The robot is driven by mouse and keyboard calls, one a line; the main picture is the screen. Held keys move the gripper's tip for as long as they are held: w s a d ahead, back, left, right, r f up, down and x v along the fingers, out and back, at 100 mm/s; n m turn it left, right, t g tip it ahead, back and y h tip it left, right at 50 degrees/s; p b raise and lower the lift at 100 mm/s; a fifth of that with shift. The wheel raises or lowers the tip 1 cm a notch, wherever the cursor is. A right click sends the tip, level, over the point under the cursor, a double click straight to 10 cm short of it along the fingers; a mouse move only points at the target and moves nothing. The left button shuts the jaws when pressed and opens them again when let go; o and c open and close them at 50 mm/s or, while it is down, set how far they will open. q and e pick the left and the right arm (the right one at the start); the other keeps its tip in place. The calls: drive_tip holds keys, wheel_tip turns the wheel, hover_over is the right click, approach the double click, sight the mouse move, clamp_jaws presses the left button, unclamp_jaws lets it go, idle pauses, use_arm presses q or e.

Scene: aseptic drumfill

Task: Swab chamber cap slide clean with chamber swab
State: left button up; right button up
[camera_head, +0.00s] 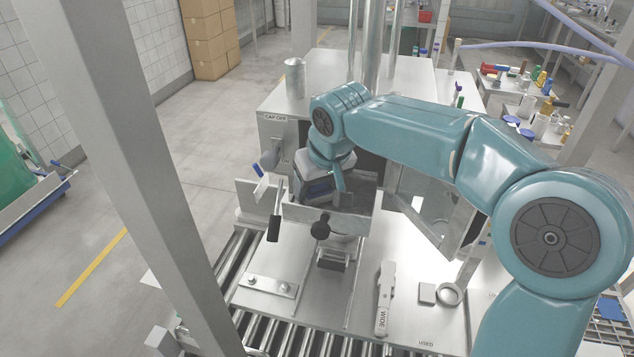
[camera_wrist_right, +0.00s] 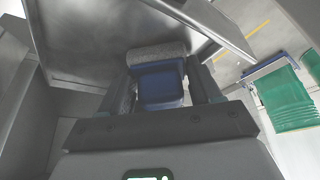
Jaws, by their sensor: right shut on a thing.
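The cap slide cannot be made out for certain; my arm and the panels hide much of the chamber inside. My left gripper is not in view.
An open clear door (camera_head: 432,205) stands right of the chamber. Black-handled levers (camera_head: 273,228) stick out in front. A tool marked "WIDE" (camera_head: 383,300) and a metal ring (camera_head: 449,294) lie on the steel deck. Rollers (camera_head: 300,340) run along the front, and a grey post (camera_head: 150,150) stands left.

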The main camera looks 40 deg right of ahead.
drive_tip(key=shift+s+a, duration=0.25)
drive_tip(key=shift+w+d, duration=0.4)
drive_tip(key=shift+d, duration=0.05)
drive_tip(key=shift+w+d+r+p, duration=0.1)
drive_tip(key=shift+d+r+p, duration=0.1)
drive_tip(key=shift+p, duration=0.2)
drive_tip(key=shift+a+r, duration=0.15)
drive_tip(key=shift+r, duration=0.6)
drive_tip(key=shift+s+a+r+p, duration=0.15)
drive_tip(key=shift+s+r+p, duration=0.05)
drive_tip(key=shift+r+p, duration=0.45)
drive_tip(key=shift+w+r+p, duration=0.2)
drive_tip(key=shift+r+p, duration=0.75)
drive_tip(key=shift+p, duration=0.1)
drive_tip(key=shift+w+p+v, duration=0.25)
drive_tip(key=shift+p+v, duration=0.65)
drive_tip(key=shift+v, duration=0.35)
drive_tip(key=shift+w+d+r, duration=0.1)
drive_tip(key=shift+d+r, duration=0.1)
drive_tip(key=shift+r, duration=0.05)
